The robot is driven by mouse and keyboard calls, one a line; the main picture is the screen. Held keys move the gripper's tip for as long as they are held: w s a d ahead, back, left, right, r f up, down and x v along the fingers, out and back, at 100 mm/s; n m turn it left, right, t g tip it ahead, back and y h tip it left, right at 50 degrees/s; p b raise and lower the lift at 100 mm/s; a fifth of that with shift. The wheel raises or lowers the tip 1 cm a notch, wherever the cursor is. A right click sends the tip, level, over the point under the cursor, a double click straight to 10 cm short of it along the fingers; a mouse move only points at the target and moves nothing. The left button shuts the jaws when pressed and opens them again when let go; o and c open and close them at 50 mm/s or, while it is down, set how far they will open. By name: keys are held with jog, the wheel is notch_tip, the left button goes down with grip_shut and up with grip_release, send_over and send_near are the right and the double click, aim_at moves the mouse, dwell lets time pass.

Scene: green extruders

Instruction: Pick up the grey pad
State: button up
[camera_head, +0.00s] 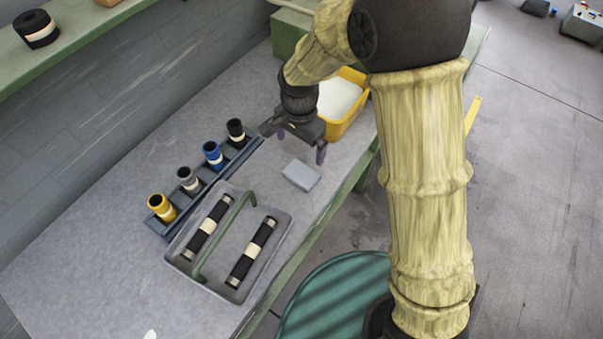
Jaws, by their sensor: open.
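The grey pad (301,175) is a small light grey block lying flat on the grey workbench (95,230), near the bench's right edge. My gripper (301,147) hangs just above and beyond the pad, pointing down. Its two dark fingers are spread apart with nothing seen between them. The pad shows in full and looks apart from the fingers. The exact height of the fingertips above the bench is hard to tell.
A grey tray (177,262) with a green handle holds two black rollers, in front of the pad. A blue rack (244,155) with several coloured cylinders stands to the left. A yellow bin (357,112) with white contents is behind my gripper.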

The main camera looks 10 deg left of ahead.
send_over(301, 173)
notch_tip(301, 173, down, 7)
jog(key=shift+w+a+r+p, duration=0.1)
jog(key=shift+w+r+p, duration=0.1)
jog(key=shift+p, duration=0.15)
jog(key=shift+s+f+p, duration=0.15)
jog(key=shift+f+p, duration=0.15)
jog(key=shift+f, duration=0.2)
notch_tip(301, 173, down, 4)
jog(key=shift+f+p, duration=0.1)
jog(key=shift+p, duration=0.4)
jog(key=shift+c, duration=0.4)
jog(key=c, duration=0.7)
